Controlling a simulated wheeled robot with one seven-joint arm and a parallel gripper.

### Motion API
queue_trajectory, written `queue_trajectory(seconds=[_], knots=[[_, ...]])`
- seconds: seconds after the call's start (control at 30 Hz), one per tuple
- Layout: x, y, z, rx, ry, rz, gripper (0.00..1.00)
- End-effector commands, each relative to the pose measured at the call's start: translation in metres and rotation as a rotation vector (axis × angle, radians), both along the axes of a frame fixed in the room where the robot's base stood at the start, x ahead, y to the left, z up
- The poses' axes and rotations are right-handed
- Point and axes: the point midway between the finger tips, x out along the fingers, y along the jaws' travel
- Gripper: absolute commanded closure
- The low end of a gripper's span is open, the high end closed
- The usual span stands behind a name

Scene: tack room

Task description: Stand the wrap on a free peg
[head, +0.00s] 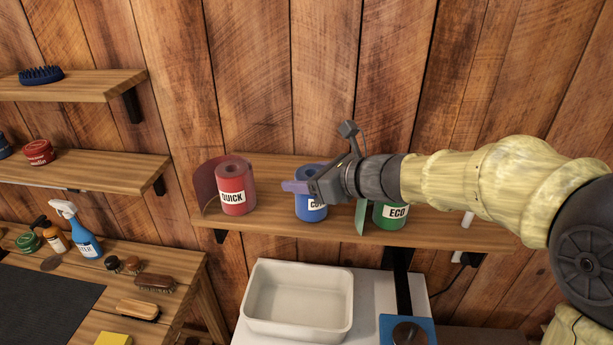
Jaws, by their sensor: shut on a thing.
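My gripper (318,184) is shut on the blue wrap (311,209), a roll with a white label partly covered by the jaws. A blue-violet strip sticks out to the left of the jaws. The blue wrap is upright over the middle of the peg shelf (340,233); I cannot tell whether it touches the board. The red wrap (236,189), labelled QUICK, stands to its left with a loose tail. The green wrap (391,217), labelled ECO, stands to its right, partly under my wrist. A white peg (467,219) stands bare at the shelf's right. Any peg under a wrap is hidden.
A white basin (298,301) sits below the shelf. A bench at the left holds a spray bottle (77,229), brushes and a dark mat (45,305). Two wall shelves (90,170) are at the left. My arm hides part of the shelf's right side.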

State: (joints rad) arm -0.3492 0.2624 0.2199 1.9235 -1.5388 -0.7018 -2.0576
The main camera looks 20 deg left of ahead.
Motion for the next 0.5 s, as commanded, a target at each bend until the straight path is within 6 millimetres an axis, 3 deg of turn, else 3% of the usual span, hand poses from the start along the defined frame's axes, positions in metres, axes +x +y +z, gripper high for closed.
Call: queue_trajectory(seconds=[0.23,0.27,0.5], knots=[[0.0004,-0.0003,-0.0039,0.001,-0.001,-0.001,0.66],[0.0004,-0.0003,-0.0029,0.001,-0.001,-0.001,0.36],[0.0003,-0.0003,-0.0032,0.0,0.0,-0.001,0.32]])
